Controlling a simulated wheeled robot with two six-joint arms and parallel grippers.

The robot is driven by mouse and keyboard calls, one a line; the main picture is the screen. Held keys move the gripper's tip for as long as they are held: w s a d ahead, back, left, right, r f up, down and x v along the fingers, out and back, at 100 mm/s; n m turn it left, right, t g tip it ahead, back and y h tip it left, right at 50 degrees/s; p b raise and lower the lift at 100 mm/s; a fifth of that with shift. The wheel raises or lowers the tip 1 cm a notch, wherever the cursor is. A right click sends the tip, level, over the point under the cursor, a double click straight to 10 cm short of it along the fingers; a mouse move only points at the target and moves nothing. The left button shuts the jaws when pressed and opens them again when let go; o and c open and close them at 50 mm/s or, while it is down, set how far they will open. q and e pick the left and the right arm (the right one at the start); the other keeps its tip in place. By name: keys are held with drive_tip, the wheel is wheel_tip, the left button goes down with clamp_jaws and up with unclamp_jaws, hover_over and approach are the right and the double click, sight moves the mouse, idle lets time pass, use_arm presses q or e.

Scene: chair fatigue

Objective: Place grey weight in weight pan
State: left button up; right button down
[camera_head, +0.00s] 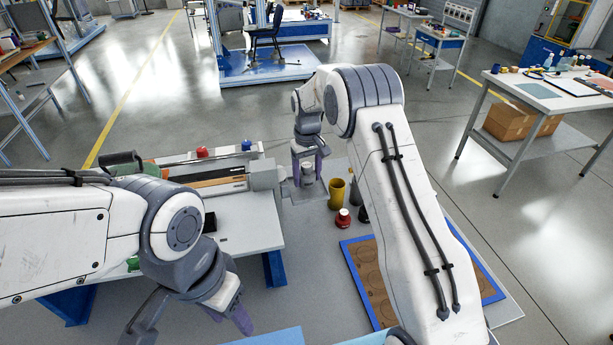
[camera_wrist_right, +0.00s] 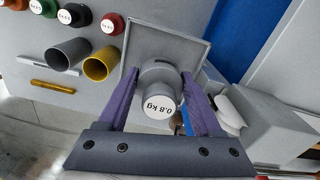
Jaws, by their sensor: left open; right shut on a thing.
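The weight pan (camera_wrist_right: 192,50) is a square grey tray with a raised rim, behind the weight in the right wrist view. The weight overlaps the pan; I cannot tell whether it touches the pan's floor. My left gripper (camera_head: 192,325) is open and empty at the lower left of the head view.
A yellow cup (camera_wrist_right: 101,64) and a dark grey cup (camera_wrist_right: 68,55) stand beside the pan. A red weight (camera_wrist_right: 112,24), a black weight (camera_wrist_right: 72,15) and others line up beyond them. A blue-framed board (camera_head: 368,282) lies in front. A machine (camera_head: 215,180) stands left of the pan.

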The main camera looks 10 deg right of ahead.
drive_tip(key=shift+f+p, duration=0.3)
drive_tip(key=shift+f, duration=0.4)
use_arm(q)
drive_tip(key=shift+r, duration=0.5)
use_arm(e)
drive_tip(key=shift+f, duration=0.1)
drive_tip(key=shift+f, duration=0.1)
drive_tip(key=shift+c, duration=1.7)
unclamp_jaws()
drive_tip(key=shift+f, duration=0.15)
